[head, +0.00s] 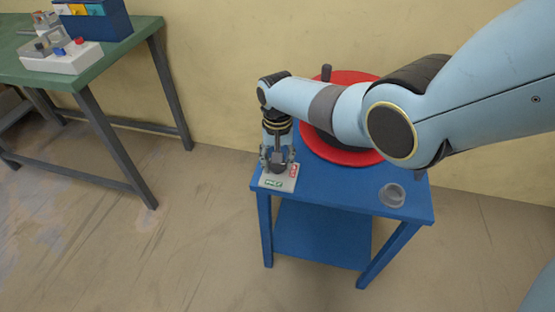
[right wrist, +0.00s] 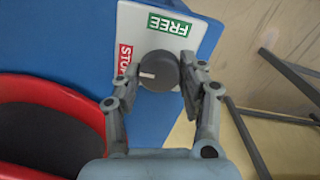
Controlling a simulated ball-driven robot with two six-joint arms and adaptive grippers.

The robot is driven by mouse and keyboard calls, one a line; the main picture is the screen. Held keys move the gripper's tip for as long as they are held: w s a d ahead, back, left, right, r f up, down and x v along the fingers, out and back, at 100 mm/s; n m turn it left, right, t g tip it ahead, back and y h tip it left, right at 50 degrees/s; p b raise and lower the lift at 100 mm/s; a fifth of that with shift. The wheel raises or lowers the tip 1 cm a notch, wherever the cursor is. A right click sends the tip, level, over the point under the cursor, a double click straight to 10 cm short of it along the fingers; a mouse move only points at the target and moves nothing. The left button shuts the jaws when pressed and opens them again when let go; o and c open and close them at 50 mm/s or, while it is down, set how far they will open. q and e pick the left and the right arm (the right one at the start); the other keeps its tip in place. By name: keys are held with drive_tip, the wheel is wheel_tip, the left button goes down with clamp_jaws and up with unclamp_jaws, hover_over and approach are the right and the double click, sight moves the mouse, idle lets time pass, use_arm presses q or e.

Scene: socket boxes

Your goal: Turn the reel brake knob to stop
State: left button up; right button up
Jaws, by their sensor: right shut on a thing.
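The brake knob (right wrist: 160,76) is round and dark grey with a white pointer line. It sits on a light grey plate (right wrist: 207,22) with a green FREE label (right wrist: 168,24) and a red STOP label (right wrist: 124,60). In the right wrist view the pointer line faces left, toward the lower end of the STOP label. My right gripper (right wrist: 158,78) is shut on the knob, one finger on each side. In the head view the right gripper (head: 277,163) points down over the plate, at the left corner of the blue table. My left gripper is not in view.
The red reel (head: 345,152) stands on the blue table (head: 340,190) behind my right arm, which partly hides it. A green table (head: 110,52) with a blue bin (head: 95,20) and white fixture (head: 62,57) stands left.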

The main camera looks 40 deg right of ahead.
drive_tip(key=o, duration=1.2)
drive_tip(key=shift+r, duration=0.15)
wheel_tip(320, 180, up, 12)
drive_tip(key=shift+f, duration=0.15)
